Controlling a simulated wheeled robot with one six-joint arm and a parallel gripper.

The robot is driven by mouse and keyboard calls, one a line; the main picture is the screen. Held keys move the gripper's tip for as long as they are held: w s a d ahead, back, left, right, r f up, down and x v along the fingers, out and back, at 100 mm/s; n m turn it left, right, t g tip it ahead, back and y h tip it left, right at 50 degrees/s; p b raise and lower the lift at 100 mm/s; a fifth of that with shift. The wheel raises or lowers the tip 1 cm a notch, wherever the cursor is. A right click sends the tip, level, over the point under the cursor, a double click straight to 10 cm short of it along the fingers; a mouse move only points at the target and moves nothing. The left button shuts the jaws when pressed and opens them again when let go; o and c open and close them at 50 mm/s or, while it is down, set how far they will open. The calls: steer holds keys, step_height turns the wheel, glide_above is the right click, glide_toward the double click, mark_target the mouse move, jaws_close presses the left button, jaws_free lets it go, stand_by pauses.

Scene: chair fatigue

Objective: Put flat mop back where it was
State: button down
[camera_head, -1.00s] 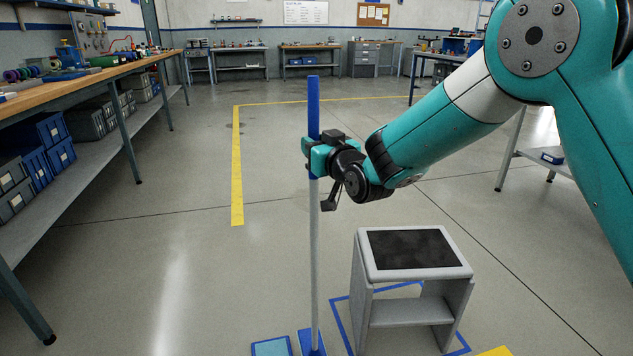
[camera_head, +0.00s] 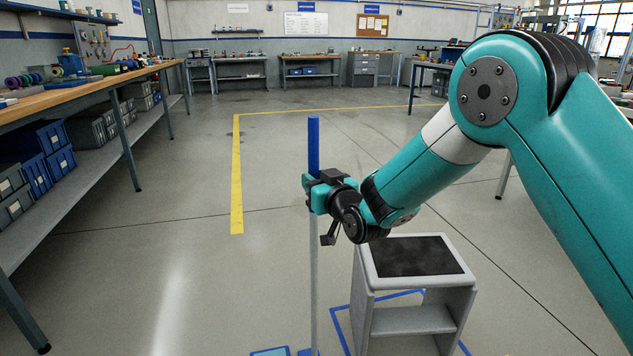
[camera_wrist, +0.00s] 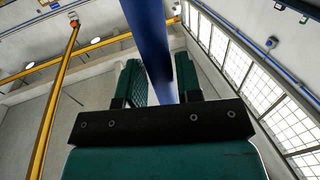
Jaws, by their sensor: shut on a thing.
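The flat mop (camera_head: 314,265) stands upright in the head view, with a blue grip on top of a pale grey pole. Its blue foot shows only at the bottom edge of the picture. My gripper (camera_head: 313,193) is shut around the lower part of the blue grip. In the wrist view the blue grip (camera_wrist: 150,35) rises between the two green fingers of my gripper (camera_wrist: 160,85). A light blue pad with a blue border (camera_head: 271,352) lies on the floor beside the mop's foot, partly cut off.
A grey step stool (camera_head: 415,290) with a black top stands right of the mop, inside a blue floor outline (camera_head: 338,325). A long workbench (camera_head: 110,75) with blue and grey bins runs along the left. The floor between is clear.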

steer(key=c, duration=0.8)
jaws_free()
steer(key=shift+r, duration=0.1)
steer(key=s+d+g+h+b, duration=0.1)
steer(key=s+d+g, duration=0.3)
steer(key=s, duration=0.9)
steer(key=s+d+n+g+h+b, duration=0.1)
steer(key=s+d+g, duration=0.2)
steer(key=s+g, duration=0.4)
steer(key=s+d+g+h+b, duration=0.1)
steer(key=s+d+g, duration=0.3)
steer(key=s, duration=1.7)
steer(key=shift+s+d+r+n+g+h, duration=0.25)
steer(key=shift+d+n+g+h, duration=0.15)
steer(key=shift+g, duration=0.3)
